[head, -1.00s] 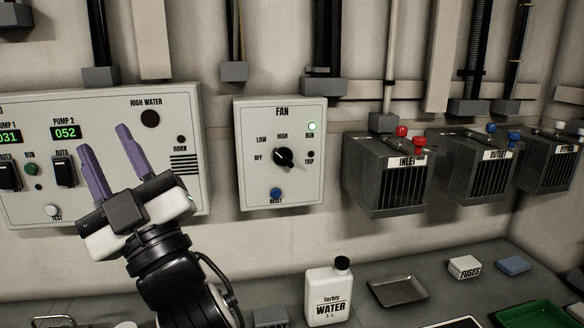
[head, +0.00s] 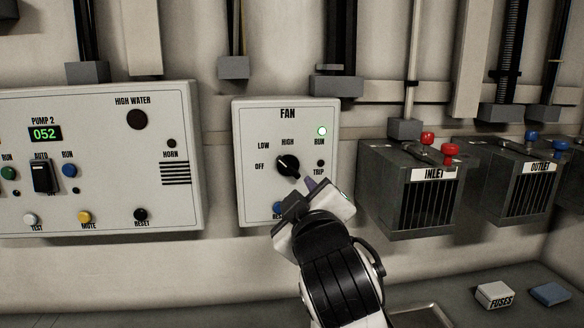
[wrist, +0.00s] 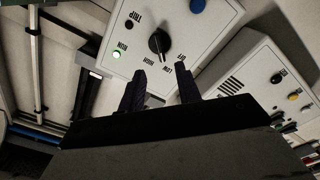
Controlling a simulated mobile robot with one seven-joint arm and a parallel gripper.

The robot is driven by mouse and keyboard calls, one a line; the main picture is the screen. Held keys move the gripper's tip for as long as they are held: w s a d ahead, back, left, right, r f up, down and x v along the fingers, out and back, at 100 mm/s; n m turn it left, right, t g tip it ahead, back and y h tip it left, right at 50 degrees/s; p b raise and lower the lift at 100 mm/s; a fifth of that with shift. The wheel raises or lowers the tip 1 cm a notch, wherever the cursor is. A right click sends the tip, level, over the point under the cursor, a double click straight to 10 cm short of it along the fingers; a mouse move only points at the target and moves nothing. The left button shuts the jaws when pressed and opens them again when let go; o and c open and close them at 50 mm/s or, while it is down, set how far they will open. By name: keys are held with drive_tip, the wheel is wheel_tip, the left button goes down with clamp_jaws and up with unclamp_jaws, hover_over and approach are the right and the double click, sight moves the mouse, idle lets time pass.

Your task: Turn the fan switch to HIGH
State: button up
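The fan switch (head: 288,166) is a black knob on the pale FAN panel (head: 247,205). Its long handle slants up-left, seemingly toward LOW; HIGH is printed above it. The green RUN lamp (head: 322,131) is lit. My gripper (head: 309,187) is in front of the panel, below and right of the knob; its body hides most of its fingers. In the wrist view the purple fingers of my gripper (wrist: 159,70) are apart and empty. The knob (wrist: 159,42) shows beyond the gap between the tips, apparently not touched.
A blue button (head: 277,208) sits below the knob, partly behind my gripper. The pump panel (head: 110,215) is to the left. The INLET box (head: 381,190) with red terminals juts out to the right. A FUSES box (head: 494,295) and a blue block (head: 550,293) lie on the bench.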

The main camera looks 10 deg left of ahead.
sight(291, 171)
drive_tip(key=w+p, duration=0.1)
drive_tip(key=p, duration=0.3)
drive_tip(key=w+a+p, duration=0.1)
drive_tip(key=p, duration=0.3)
drive_tip(key=shift+r+p, duration=0.3)
drive_tip(key=shift+r, duration=0.1)
drive_tip(key=x, duration=0.2)
drive_tip(key=p+x, duration=0.1)
drive_tip(key=x, duration=0.5)
drive_tip(key=shift+w+a+f, duration=0.1)
drive_tip(key=shift+w+f, duration=0.1)
drive_tip(key=shift+f, duration=0.1)
clamp_jaws()
